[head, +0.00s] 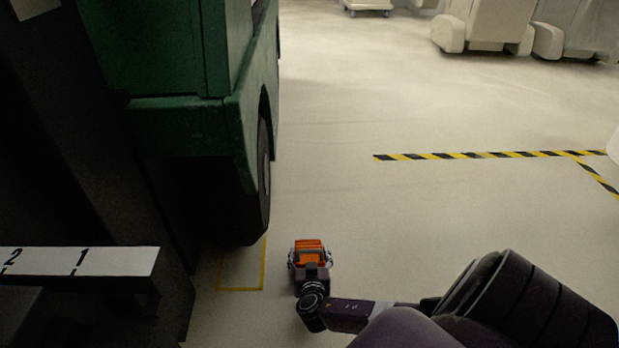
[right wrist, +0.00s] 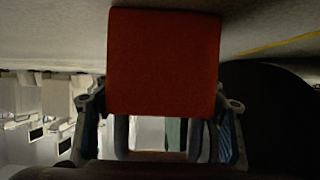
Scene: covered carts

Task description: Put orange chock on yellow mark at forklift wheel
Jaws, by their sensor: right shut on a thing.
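The orange chock (head: 310,246) is in my right gripper (head: 311,257), whose fingers are shut on its two sides. In the right wrist view the chock (right wrist: 163,62) fills the upper middle between the fingers. In the head view the gripper and chock are right of the yellow mark (head: 241,291), a thin outline on the floor by the forklift wheel (head: 264,175). The chock is outside the outline. I cannot tell whether it touches the floor. The wheel is partly hidden under the green forklift body (head: 185,130). My left gripper is not in view.
A dark structure with a white numbered plate (head: 110,261) stands at the left, close to the mark. Black-and-yellow floor tape (head: 480,155) runs at the right. Covered carts (head: 485,25) stand far back. The floor right of the wheel is clear.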

